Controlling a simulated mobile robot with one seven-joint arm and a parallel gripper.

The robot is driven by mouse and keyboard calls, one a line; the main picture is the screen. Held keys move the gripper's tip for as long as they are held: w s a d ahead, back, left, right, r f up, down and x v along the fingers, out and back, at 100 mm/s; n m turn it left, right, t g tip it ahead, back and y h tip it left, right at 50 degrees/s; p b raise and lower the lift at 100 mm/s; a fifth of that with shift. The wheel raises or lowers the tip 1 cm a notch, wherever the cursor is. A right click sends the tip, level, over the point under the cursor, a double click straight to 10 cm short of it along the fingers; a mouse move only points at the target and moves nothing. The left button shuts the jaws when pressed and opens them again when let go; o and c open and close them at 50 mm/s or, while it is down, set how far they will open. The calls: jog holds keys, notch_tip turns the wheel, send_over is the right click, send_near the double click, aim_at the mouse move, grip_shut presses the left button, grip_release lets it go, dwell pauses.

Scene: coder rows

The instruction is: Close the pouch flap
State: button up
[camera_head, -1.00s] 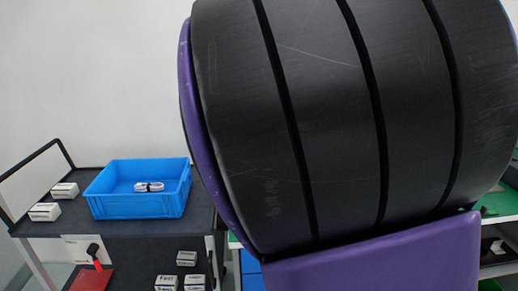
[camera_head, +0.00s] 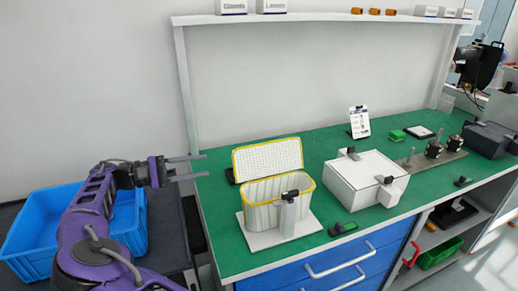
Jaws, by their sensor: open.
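A white pouch (camera_head: 262,214) with a yellow rim stands on a white base plate on the green bench. Its flap (camera_head: 267,159), white with a grid pattern and yellow edging, is raised at the back, so the pouch is open. A grey block with a dark top (camera_head: 289,208) stands at the pouch's front right and hides part of its wall. My gripper (camera_head: 206,166) is open and empty, left of the flap and apart from it, with its two fingers pointing right.
A white box with black clips (camera_head: 366,180) stands right of the pouch. A blue crate (camera_head: 35,224) sits on a dark cart at left, partly behind my arm. A shelf (camera_head: 320,17) runs above the bench.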

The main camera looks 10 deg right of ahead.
aim_at(256, 155)
jog(key=shift+n+t, duration=0.3)
jog(key=shift+n, duration=0.1)
jog(key=w+d, duration=0.1)
jog(key=d, duration=0.4)
jog(key=w+d+f, duration=0.1)
jog(key=w+d, duration=0.1)
jog(key=d, duration=0.4)
jog(key=w+d+p, duration=0.1)
jog(key=d, duration=0.5)
jog(key=shift+w+f, duration=0.3)
grip_shut()
jog(key=shift+w+a+r, duration=0.1)
jog(key=shift+r, duration=0.05)
